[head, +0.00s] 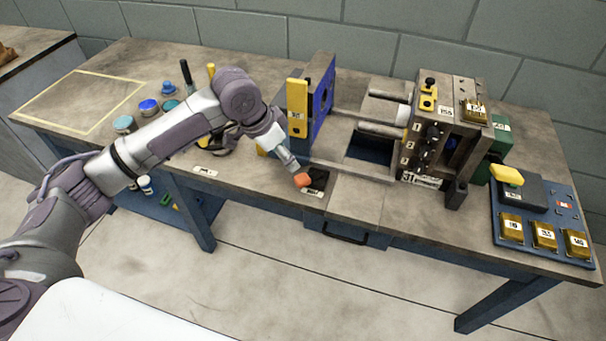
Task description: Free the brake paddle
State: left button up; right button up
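An orange block-like piece (302,180) shows at the tip of my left gripper (294,168), beside a small black base (319,177) at the bench's front edge. It may be the brake paddle, but I cannot read a name on it. The fingers are seen nearly edge-on, so I cannot tell whether they are open, or whether they touch the orange piece. A yellow paddle-like handle (507,175) sits on a dark box at the right end of the bench. My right gripper is not in view.
A blue plate with a yellow bar (297,108) stands behind my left gripper. Rods lead right to a grey mould block (440,125). A blue panel (545,252) holds several brass blocks. Jars (125,124) stand at the left. A yellow-outlined area (75,100) is clear.

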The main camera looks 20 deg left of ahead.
aim_at(302, 178)
pick_arm(q)
jog(key=x, duration=1.2)
jog(key=shift+w+a+f+b, duration=0.2)
jog(key=shift+w+f+b, duration=0.1)
jog(key=shift+w, duration=0.1)
